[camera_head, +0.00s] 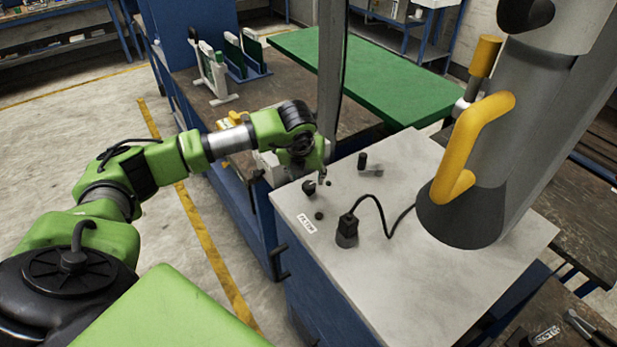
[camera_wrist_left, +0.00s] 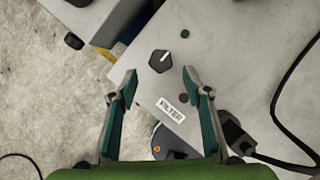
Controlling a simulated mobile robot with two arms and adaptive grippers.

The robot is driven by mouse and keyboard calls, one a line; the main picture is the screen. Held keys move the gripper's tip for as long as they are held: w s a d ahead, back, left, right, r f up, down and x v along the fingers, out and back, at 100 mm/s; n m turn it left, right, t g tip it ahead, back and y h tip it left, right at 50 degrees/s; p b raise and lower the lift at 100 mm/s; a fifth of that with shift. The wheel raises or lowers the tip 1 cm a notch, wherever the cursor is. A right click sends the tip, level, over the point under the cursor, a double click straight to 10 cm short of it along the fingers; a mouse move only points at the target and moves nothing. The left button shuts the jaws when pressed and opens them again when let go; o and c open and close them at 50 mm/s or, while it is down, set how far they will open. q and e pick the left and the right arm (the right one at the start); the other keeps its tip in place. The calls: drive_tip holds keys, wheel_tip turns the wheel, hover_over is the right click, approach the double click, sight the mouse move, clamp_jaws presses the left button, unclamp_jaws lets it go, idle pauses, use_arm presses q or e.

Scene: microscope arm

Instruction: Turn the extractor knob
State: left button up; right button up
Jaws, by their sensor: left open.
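The knob (camera_head: 309,187) is a small black dial with a white pointer mark, on the light grey top of a blue cabinet (camera_head: 400,290). In the left wrist view the knob (camera_wrist_left: 160,61) sits just beyond and between the fingertips, with a white FILTER label (camera_wrist_left: 171,109) nearer the palm. My left gripper (camera_head: 322,177) is above the cabinet's back left part, close to the knob. In the left wrist view its two teal fingers (camera_wrist_left: 159,80) are apart with nothing between them. My right gripper is not in view.
A black plug (camera_head: 346,229) with a curved cable stands right of the FILTER label. A small dark cylinder (camera_head: 362,160) stands behind. The grey extractor column with a yellow handle (camera_head: 472,145) rises at the right. A green board (camera_head: 385,78) lies on the bench behind.

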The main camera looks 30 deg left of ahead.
sight(309, 185)
use_arm(q)
drive_tip(key=p+x, duration=0.1)
drive_tip(key=x, duration=0.3)
drive_tip(key=shift+w+f, duration=0.2)
drive_tip(key=shift+w, duration=0.1)
drive_tip(key=shift+w+a+f, duration=0.1)
drive_tip(key=shift+f, duration=0.55)
drive_tip(key=c, duration=1.1)
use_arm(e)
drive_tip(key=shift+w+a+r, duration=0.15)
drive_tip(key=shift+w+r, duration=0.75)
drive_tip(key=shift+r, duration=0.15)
